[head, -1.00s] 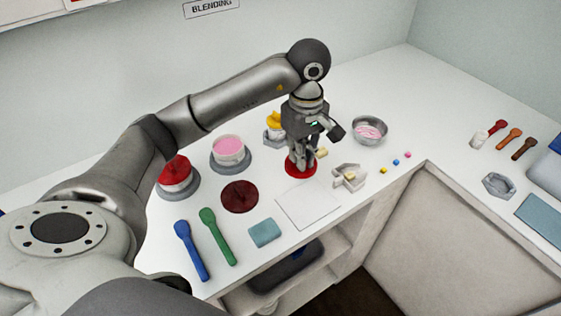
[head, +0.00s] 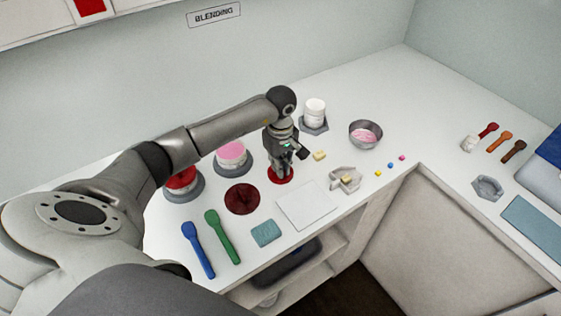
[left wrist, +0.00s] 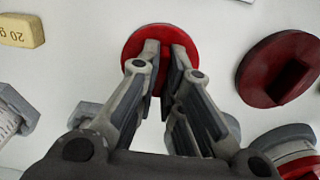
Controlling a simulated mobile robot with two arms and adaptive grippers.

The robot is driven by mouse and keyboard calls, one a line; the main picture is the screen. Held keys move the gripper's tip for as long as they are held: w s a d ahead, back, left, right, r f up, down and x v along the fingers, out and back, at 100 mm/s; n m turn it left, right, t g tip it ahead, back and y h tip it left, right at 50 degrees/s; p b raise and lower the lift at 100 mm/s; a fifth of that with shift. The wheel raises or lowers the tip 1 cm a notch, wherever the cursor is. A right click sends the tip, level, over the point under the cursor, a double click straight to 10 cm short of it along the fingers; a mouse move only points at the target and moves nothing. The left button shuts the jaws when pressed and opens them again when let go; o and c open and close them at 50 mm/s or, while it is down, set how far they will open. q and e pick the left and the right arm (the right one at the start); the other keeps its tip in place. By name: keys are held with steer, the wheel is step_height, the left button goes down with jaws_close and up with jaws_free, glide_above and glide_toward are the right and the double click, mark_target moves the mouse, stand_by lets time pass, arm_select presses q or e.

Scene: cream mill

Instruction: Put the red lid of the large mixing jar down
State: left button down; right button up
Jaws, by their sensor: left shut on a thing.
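A small red lid (head: 281,179) is in my left gripper (head: 284,170) at or just above the counter; I cannot tell if it touches. In the left wrist view the fingers (left wrist: 166,55) are closed together over the middle of the round red lid (left wrist: 132,48). A dark red disc (head: 242,199) lies to its left; in the left wrist view the disc (left wrist: 262,88) has a dark rectangle in its middle. A jar with pink contents (head: 231,153) stands open on a grey base behind the disc. My right gripper is not in view.
A jar with red on top (head: 182,180) stands at left, a white jar (head: 315,110) at the back. A metal bowl (head: 365,134), a white sheet (head: 309,205), a yellow block (head: 319,155) and blue and green spoons (head: 220,236) lie around. The counter behind the bowl is clear.

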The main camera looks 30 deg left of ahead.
arm_select(q)
steer(key=shift+f, duration=0.1)
steer(key=c, duration=2)
jaws_free()
steer(key=shift+f, duration=0.1)
steer(key=shift+c, duration=0.2)
steer(key=o, duration=0.4)
steer(key=shift+o, duration=0.2)
steer(key=shift+r, duration=0.3)
step_height(320, 180, up, 12)
steer(key=b, duration=0.4)
steer(key=shift+f, duration=0.1)
